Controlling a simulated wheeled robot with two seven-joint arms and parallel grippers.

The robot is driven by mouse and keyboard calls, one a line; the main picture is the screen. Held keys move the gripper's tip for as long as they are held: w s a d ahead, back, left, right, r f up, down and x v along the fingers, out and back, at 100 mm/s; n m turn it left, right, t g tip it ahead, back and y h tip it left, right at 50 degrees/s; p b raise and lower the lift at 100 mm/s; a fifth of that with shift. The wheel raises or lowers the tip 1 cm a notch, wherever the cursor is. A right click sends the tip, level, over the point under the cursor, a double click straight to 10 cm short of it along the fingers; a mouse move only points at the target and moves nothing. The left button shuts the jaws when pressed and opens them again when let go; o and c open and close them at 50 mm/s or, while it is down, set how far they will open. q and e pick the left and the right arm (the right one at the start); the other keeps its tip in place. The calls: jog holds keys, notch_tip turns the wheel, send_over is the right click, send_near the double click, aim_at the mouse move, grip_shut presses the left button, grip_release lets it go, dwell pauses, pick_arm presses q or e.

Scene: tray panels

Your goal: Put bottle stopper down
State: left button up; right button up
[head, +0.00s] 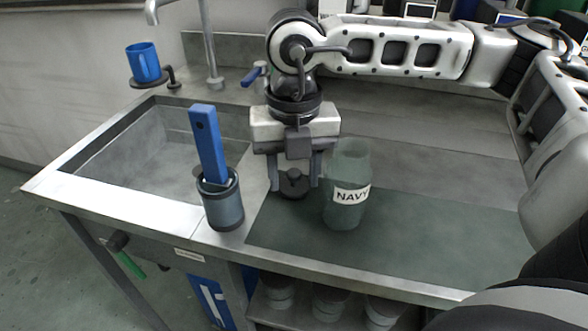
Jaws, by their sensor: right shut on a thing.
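My right gripper (294,175) points straight down over the counter, its two fingers on either side of a dark round bottle stopper (292,190) with a small knob on top. It is shut on the stopper. The stopper is low, by the left edge of the dark green mat (420,240); I cannot tell whether it touches the surface. A greenish, see-through bottle (344,215) with a white NAVY label stands upright on the mat, just right of the stopper. No stopper shows on its top. My left gripper is not in view.
A dark grey cup (224,212) holding an upright blue object (208,145) stands left of the gripper. Behind it is a sink basin (150,150) with a tap (212,60). A blue mug (145,64) is at the far left. The mat's right side is clear.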

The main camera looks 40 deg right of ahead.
aim_at(294, 171)
jog(key=shift+f, duration=0.25)
jog(key=o, duration=1)
jog(key=shift+r, duration=0.1)
jog(key=shift+c, duration=0.2)
jog(key=shift+r, duration=0.1)
notch_tip(294, 171, up, 12)
jog(key=p, duration=0.1)
